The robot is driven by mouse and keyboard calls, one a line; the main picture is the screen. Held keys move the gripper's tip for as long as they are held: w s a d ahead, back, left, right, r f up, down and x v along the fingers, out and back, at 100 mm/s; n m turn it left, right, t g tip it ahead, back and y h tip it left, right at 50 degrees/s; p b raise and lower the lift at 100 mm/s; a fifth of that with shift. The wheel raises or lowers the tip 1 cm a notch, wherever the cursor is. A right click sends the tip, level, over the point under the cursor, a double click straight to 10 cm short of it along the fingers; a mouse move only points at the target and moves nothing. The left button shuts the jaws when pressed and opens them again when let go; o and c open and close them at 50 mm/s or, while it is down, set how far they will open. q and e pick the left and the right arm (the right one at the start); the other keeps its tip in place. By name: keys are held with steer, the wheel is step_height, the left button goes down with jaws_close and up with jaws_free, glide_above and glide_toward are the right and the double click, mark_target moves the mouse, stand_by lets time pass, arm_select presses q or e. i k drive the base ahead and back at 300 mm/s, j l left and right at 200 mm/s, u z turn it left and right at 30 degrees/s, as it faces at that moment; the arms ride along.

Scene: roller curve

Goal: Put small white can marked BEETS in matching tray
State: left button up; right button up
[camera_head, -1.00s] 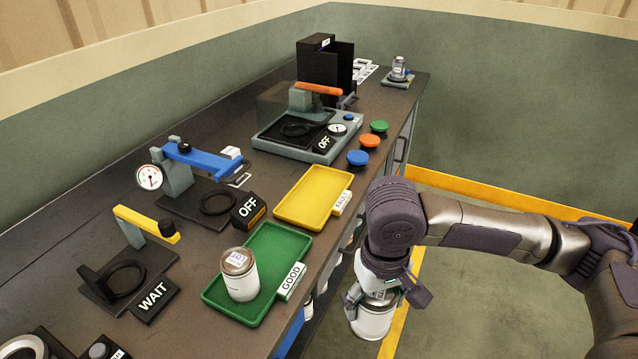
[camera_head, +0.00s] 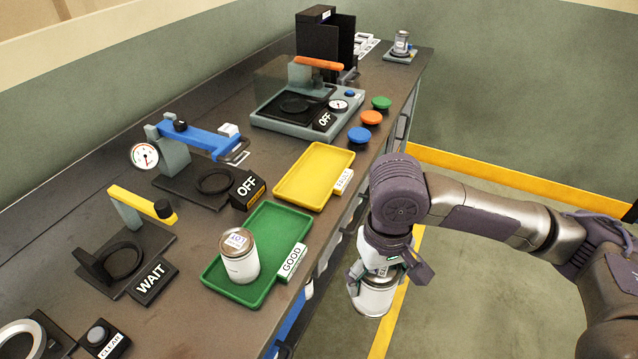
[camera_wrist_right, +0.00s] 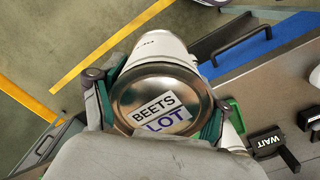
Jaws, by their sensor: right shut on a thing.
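A white can marked BEETS, with a silver lid, shows close up in the right wrist view (camera_wrist_right: 158,100); its lower part shows in the head view (camera_head: 374,299). My right gripper (camera_head: 385,270) is shut on it and holds it in front of the bench, over the floor. The green tray labelled GOOD (camera_head: 272,224) lies on the bench to the left of the gripper. Another white can with a label on its lid (camera_head: 240,262) stands upright in that tray. The yellow tray (camera_head: 325,164), whose label is hard to read, is empty behind it. My left gripper is not in view.
Blue (camera_head: 359,135), orange (camera_head: 371,117) and green (camera_head: 382,102) buttons line the bench edge. A blue-handled device (camera_head: 200,140), a yellow-handled device (camera_head: 140,204) and an orange-handled machine (camera_head: 318,64) stand on the bench. A small can (camera_head: 401,40) stands at the far end.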

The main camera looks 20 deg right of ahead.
mark_target(306, 189)
steer(key=i+l+u, duration=0.2)
steer(key=l+u, duration=0.2)
steer(key=l, duration=0.15)
steer(key=l+u, duration=0.15)
steer(key=l, duration=0.2)
steer(key=i+l+u, duration=0.3)
steer(key=l, duration=0.25)
steer(key=l+u, duration=0.15)
steer(key=l, duration=0.15)
steer(key=i, duration=0.05)
